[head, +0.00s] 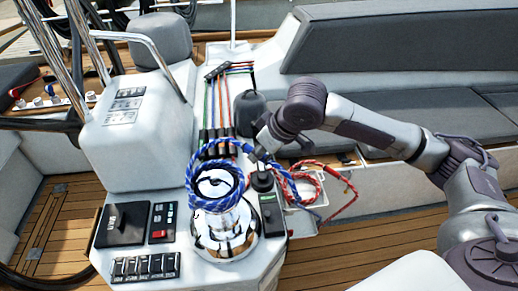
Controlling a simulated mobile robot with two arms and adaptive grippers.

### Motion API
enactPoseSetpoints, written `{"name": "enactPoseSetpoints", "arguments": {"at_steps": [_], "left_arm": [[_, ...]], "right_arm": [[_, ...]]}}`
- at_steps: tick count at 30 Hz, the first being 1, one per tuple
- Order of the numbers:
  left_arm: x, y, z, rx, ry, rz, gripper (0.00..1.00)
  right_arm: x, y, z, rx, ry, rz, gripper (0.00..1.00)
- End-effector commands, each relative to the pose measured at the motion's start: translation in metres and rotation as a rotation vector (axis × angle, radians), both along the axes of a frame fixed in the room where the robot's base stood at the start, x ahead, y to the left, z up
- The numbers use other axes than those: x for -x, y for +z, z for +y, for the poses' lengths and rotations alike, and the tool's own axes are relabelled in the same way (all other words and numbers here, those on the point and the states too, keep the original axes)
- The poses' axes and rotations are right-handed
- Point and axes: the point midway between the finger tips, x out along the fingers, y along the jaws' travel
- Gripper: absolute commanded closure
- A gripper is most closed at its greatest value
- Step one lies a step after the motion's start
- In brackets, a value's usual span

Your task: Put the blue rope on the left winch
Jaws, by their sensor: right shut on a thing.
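The blue rope (193,167) forms a loose loop around the top of the chrome winch (222,240), with lower turns lying against the drum. The upper part of the loop stands above the winch top and reaches right to my right gripper (257,155). My right gripper is shut on the blue rope, just above and to the right of the winch. Its fingertips are small and partly hidden by the rope. My left gripper is not in view.
A red rope (318,168) lies coiled just right of the winch. A black rounded cover (250,107) stands behind my gripper. A white console (135,130) is at the left, with a switch panel (146,267) in front. Wooden deck lies at right.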

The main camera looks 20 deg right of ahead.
Motion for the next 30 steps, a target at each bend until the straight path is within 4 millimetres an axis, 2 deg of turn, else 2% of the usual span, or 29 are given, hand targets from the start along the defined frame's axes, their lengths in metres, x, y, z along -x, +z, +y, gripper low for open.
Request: {"name": "enactPoseSetpoints", "arguments": {"at_steps": [8,30], "left_arm": [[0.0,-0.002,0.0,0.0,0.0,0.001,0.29],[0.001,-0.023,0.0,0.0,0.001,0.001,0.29]], "right_arm": [[0.0,-0.004,0.0,0.0,0.0,-0.001,1.0],[0.0,-0.059,0.0,-0.001,-0.001,-0.002,1.0]]}}
